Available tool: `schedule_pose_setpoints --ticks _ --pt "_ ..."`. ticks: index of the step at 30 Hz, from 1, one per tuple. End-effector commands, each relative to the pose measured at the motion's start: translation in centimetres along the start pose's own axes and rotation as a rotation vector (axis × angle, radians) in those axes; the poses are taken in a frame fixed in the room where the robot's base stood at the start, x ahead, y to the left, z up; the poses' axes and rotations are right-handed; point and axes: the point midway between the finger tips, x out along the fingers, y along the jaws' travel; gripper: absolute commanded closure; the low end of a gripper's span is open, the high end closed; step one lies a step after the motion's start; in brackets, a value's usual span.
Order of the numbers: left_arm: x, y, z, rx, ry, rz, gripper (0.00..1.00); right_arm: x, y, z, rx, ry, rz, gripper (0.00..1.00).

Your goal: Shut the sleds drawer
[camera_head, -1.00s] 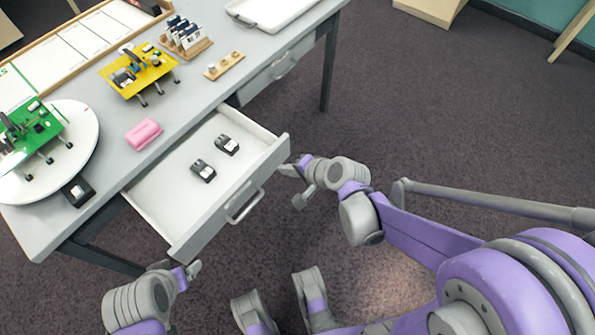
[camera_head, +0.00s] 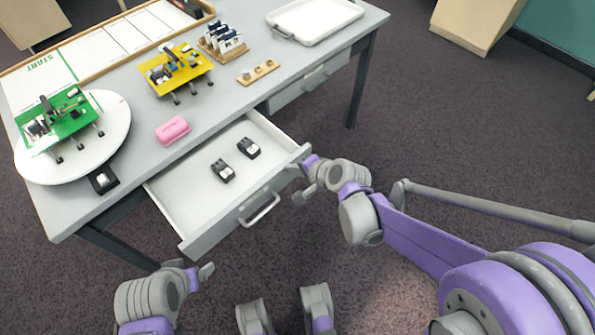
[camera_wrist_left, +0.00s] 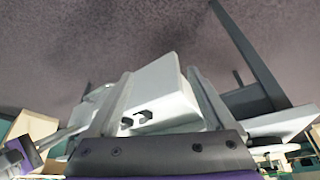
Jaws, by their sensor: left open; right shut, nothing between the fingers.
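The sleds drawer (camera_head: 190,203) is pulled out from under the grey table, with two small dark sleds (camera_head: 222,170) (camera_head: 248,147) lying in it. Its grey front has a bar handle (camera_head: 260,209). My right gripper (camera_head: 303,180) is shut and empty, close by the right end of the drawer front; I cannot tell whether it touches. My left gripper (camera_head: 202,275) is below the left end of the drawer front, apart from it. In the left wrist view its fingers (camera_wrist_left: 160,92) are open, and the pale drawer (camera_wrist_left: 165,85) shows beyond and between them.
The table (camera_head: 130,195) carries a white round disc (camera_head: 80,170) with a green model, a yellow model (camera_head: 175,70), a pink block (camera_head: 172,130), a small wooden strip (camera_head: 258,72) and a white tray (camera_head: 315,18). A second drawer (camera_head: 310,82) is shut.

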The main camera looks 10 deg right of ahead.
Motion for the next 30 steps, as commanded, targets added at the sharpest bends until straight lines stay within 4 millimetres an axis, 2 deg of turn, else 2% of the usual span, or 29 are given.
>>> schedule_pose_setpoints --ticks 18,24,30 --pt "0.8 0.0 0.3 0.000 -0.003 0.000 0.13 10.9 -10.0 0.1 -0.002 -0.002 -0.001 1.00" --pt "0.8 0.0 0.3 0.000 -0.003 0.000 0.13 13.4 -12.4 0.1 -0.002 -0.002 0.000 1.00" --pt "0.8 0.0 0.3 0.000 -0.003 0.000 0.13 14.8 -13.7 0.1 -0.002 -0.001 0.000 1.00"
